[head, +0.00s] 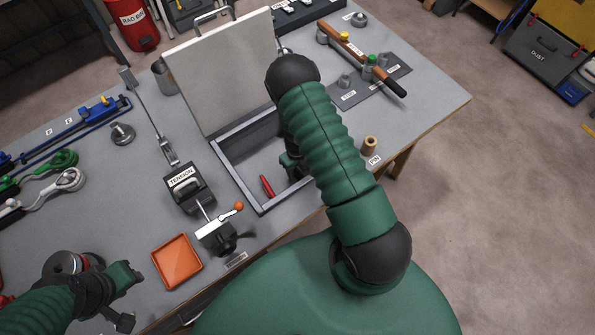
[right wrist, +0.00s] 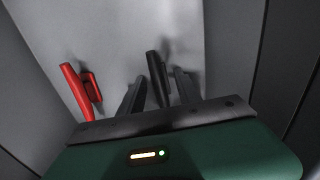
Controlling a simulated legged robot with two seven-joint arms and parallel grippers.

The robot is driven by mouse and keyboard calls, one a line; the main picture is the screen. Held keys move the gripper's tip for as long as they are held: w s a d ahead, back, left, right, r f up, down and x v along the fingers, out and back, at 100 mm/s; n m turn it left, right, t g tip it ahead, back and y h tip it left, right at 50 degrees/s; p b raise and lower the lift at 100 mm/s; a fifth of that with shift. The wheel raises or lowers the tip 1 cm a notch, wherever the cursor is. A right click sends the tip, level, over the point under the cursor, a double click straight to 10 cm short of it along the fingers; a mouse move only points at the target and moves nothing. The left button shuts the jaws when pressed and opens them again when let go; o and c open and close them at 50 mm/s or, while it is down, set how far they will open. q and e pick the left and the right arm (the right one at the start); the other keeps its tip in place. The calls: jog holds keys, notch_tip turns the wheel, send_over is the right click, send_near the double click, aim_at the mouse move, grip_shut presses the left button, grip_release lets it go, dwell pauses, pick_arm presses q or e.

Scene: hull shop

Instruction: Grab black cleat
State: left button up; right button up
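The black cleat (right wrist: 158,78) lies on the grey floor of the open box (head: 233,178). In the right wrist view it sits between the two dark fingers of my right gripper (right wrist: 158,92), with gaps visible on both sides. That gripper is open and reaches into the box; in the head view my arm hides most of it and the black cleat. A red cleat (right wrist: 80,90) lies left of the fingers, and it also shows in the head view (head: 267,186). My left gripper (head: 127,277) is at the lower left, with its fingers unclear.
The box's raised lid (head: 220,70) stands behind it. A tension device (head: 187,187), a clamp with an orange knob (head: 217,232) and an orange tray (head: 177,261) stand to the left. A wooden-handled tool (head: 362,62) and a tan pin (head: 369,145) are to the right.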

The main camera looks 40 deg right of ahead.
grip_shut()
jog(key=shift+r, duration=0.15)
